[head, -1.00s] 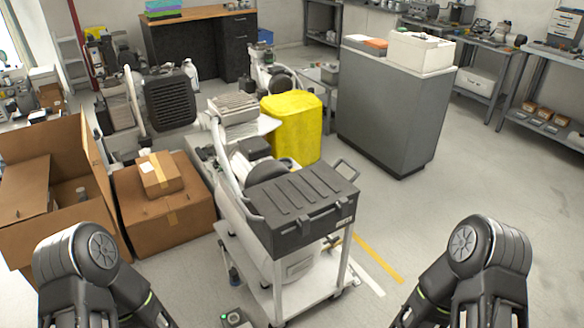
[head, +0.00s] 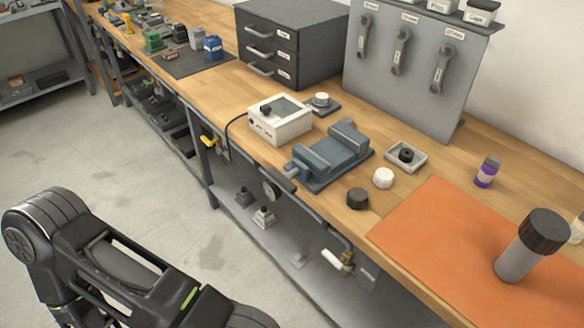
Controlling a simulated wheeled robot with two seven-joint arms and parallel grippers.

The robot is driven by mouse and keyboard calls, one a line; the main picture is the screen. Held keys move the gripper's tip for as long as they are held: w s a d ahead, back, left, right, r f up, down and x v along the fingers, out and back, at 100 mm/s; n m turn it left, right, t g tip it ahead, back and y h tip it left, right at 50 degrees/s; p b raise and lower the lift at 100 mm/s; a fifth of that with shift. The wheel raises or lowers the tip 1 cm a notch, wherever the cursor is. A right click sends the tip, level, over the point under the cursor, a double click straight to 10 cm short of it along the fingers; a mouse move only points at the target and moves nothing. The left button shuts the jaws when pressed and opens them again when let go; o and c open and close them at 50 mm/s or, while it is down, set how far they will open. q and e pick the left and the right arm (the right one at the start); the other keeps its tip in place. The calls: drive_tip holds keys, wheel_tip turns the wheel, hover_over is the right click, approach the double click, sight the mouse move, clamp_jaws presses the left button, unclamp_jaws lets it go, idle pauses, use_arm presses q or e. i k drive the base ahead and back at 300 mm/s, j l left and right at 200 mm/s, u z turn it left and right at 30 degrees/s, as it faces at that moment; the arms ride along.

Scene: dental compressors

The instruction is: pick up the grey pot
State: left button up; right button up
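A grey cylinder with a wide black lid (head: 515,265), the thing that best fits the grey pot, is on the orange mat (head: 428,232) at the right of the workbench in the head view. It looks tilted in the picture, and I cannot tell whether it truly leans. Part of my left arm crosses the lower left, over the floor and well apart from the cylinder. Its gripper is out of the picture. My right gripper is not in view either.
The wooden bench (head: 215,95) carries a blue-grey vise (head: 328,158), a white box (head: 280,118), a black drawer unit (head: 288,42) and a purple-labelled bottle (head: 487,172). A white cap (head: 383,178) and a black cap (head: 357,198) lie near the mat. The floor at left is open.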

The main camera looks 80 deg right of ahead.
sight(516, 263)
drive_tip(key=j+z, duration=0.2)
drive_tip(key=z, duration=4.3)
